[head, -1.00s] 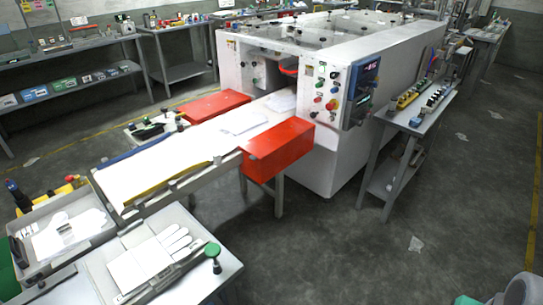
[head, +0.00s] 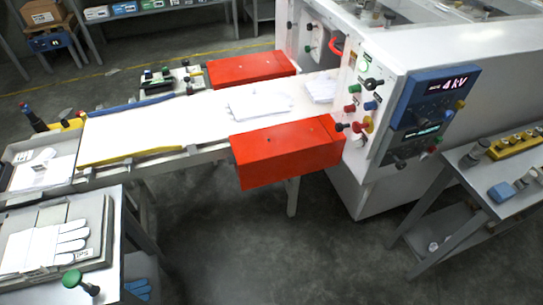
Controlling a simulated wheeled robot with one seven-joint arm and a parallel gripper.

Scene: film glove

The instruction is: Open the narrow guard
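Two red box-shaped covers flank the white conveyor belt (head: 185,118) where it enters the white machine (head: 365,180). The near red cover (head: 285,152) is on the front side and the far red cover (head: 252,68) is on the back side. Both look closed. The far one looks slimmer, but I cannot tell which is the narrow guard. A curved red handle (head: 336,47) shows at the machine's entry. My gripper is not in view.
A control panel (head: 410,120) with coloured knobs and a lit display faces front. A side table with a green-knobbed lever (head: 82,283) and a white glove (head: 45,245) stands at lower left. A grey bench (head: 480,195) stands right. Dark floor (head: 300,255) in front is clear.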

